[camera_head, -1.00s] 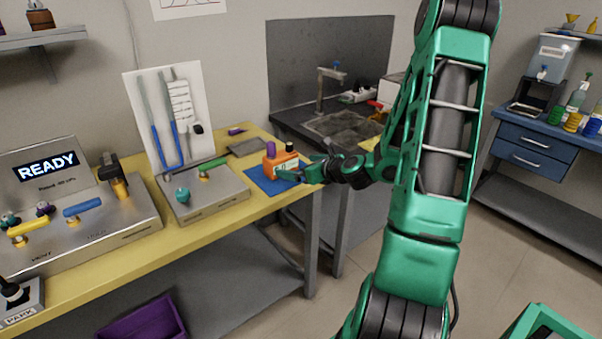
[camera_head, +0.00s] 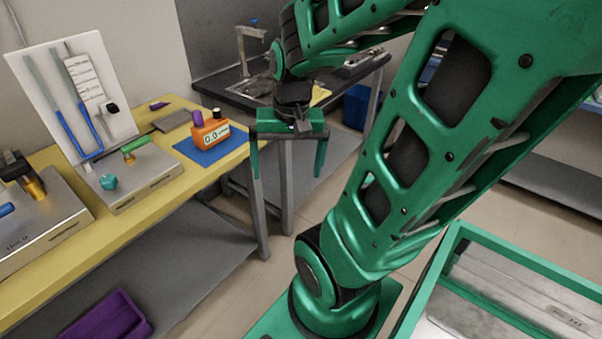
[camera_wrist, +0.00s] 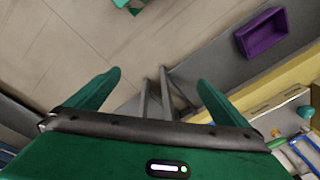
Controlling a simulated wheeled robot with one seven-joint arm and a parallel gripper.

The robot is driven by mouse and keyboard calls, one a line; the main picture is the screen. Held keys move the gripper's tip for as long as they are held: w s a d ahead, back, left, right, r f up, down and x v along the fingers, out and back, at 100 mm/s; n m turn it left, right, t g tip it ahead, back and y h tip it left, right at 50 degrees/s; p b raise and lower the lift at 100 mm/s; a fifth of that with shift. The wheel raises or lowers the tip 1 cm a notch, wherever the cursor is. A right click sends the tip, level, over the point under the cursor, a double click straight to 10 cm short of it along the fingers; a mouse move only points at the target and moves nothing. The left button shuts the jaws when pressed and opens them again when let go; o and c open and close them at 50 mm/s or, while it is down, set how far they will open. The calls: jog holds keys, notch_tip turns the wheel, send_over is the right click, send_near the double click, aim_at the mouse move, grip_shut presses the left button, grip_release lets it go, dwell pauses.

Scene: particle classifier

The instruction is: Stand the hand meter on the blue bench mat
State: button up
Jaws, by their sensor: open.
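The hand meter (camera_head: 211,132) is an orange box with a display reading about 0.0, with a purple knob and a dark cap on top. It stands upright on the blue bench mat (camera_head: 189,152) on the yellow bench. My gripper (camera_head: 288,176) is open and empty, pointing down in front of the bench edge, to the right of the meter and apart from it. In the wrist view its two fingers (camera_wrist: 158,82) are spread, with floor and bench legs between them. The meter and mat are not visible in the wrist view.
A grey device with a green handle (camera_head: 135,145) and a tube panel (camera_head: 75,95) stand left of the mat. A dark flat plate (camera_head: 172,121) lies behind it. A purple bin (camera_head: 105,318) sits on the lower shelf.

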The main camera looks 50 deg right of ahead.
jog(key=s+a+r+n+g, duration=0.1)
jog(key=s+r+n, duration=0.1)
jog(key=s, duration=0.4)
jog(key=shift+s+a+n, duration=0.25)
jog(key=shift+a+n, duration=0.05)
jog(key=shift+r, duration=0.1)
dwell(0.7)
